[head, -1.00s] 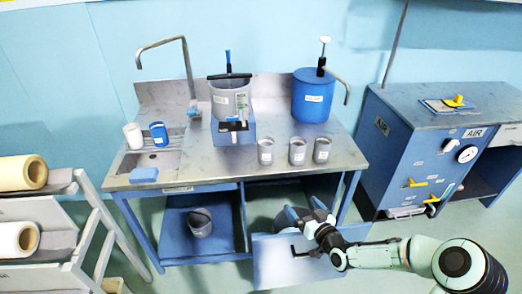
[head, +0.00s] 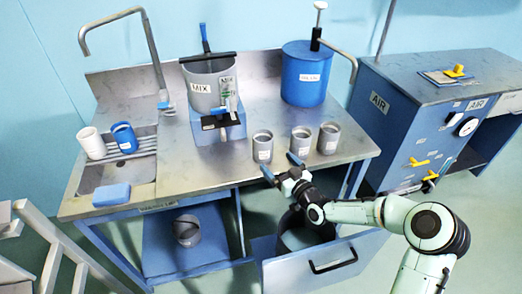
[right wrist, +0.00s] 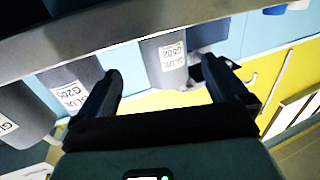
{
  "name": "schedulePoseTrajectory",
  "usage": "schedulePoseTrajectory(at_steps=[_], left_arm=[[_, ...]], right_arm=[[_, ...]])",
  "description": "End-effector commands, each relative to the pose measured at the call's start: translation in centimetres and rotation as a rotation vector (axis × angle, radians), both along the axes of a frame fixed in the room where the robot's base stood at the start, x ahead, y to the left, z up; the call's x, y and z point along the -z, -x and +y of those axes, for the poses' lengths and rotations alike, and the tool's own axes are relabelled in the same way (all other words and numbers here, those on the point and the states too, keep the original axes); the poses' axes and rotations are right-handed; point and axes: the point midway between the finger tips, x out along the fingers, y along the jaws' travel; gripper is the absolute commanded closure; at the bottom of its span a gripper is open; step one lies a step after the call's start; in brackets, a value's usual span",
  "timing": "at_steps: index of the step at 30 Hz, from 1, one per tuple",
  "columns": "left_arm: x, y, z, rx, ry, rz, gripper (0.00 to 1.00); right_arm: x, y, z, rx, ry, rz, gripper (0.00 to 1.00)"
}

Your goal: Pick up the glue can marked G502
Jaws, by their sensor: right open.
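Three grey glue cans with white labels stand in a row on the metal bench: left (head: 262,147), middle (head: 300,139) and right (head: 328,138). Their labels are too small to read in the head view. In the right wrist view, the can marked G502 (right wrist: 168,66) shows between my fingers, beyond their tips. A can marked G205 (right wrist: 66,78) is left of it, and a third can (right wrist: 14,125) is partly cut off. My right gripper (head: 280,166) is open and empty at the bench's front edge, just before the left and middle cans. My left gripper is not in view.
A grey MIX pot (head: 208,88) on a blue stand and a blue pump drum (head: 304,75) stand behind the cans. An open drawer (head: 285,275) juts out below my right arm. A blue air cabinet (head: 385,125) is at the right.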

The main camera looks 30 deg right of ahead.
Motion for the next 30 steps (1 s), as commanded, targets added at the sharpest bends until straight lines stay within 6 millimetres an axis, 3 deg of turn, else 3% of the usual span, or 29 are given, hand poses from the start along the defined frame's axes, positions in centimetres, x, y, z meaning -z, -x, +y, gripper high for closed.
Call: schedulePoseTrajectory(at_steps=[4,12,21,30], left_arm=[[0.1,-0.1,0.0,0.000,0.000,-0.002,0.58],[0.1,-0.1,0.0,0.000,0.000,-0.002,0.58],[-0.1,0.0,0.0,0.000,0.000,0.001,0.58],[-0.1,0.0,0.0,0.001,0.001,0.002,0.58]], right_arm=[[0.0,-2.8,0.2,0.000,-0.003,-0.001,0.00],[0.0,-4.9,0.4,0.000,-0.002,0.001,0.00],[-0.2,-8.9,1.0,0.000,-0.004,0.001,0.00],[-0.2,-9.4,1.0,0.001,0.000,0.002,0.00]])
